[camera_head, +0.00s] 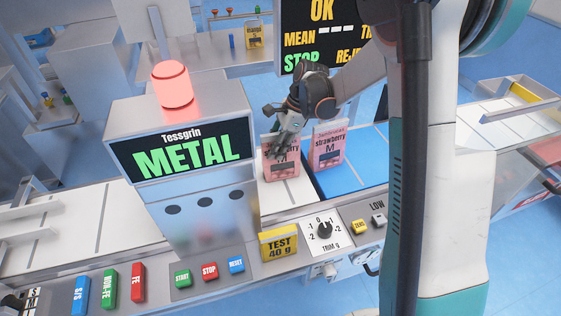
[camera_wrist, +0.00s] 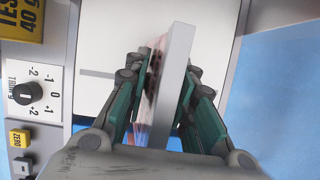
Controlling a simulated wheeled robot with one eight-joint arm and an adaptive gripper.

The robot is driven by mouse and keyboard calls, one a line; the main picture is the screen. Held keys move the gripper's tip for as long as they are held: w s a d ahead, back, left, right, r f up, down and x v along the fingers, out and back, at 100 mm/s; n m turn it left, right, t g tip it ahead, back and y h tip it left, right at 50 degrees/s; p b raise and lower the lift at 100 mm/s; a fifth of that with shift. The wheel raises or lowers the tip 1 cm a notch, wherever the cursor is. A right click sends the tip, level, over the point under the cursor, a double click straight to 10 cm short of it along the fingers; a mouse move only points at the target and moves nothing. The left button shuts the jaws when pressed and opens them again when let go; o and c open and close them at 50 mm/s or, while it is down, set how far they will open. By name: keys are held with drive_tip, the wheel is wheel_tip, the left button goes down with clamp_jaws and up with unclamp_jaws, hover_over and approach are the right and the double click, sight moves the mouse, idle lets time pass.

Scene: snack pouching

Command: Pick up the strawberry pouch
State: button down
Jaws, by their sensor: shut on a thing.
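A pink strawberry pouch (camera_head: 282,166) stands upright on the white belt section, just right of the metal detector, in the head view. My gripper (camera_head: 286,138) reaches down on it from above and covers part of its front. In the wrist view the pouch (camera_wrist: 168,85) shows edge-on between the two green-padded fingers of my gripper (camera_wrist: 158,100), which are closed on it from both sides. I cannot tell whether its base touches the belt. A second strawberry pouch (camera_head: 329,148) stands upright to the right on the blue belt, apart from my gripper.
The metal detector (camera_head: 190,155) with a lit red lamp (camera_head: 172,85) stands close on the left. A front panel carries the yellow test block (camera_head: 279,244), the trim knob (camera_head: 324,230) and several buttons. The blue belt (camera_head: 368,160) has bare room right of the second pouch.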

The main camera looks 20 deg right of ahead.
wheel_tip(320, 180, up, 21)
drive_tip(key=p, duration=0.6)
drive_tip(key=shift+f+p, duration=0.2)
drive_tip(key=shift+p, duration=0.1)
drive_tip(key=shift+f, duration=0.1)
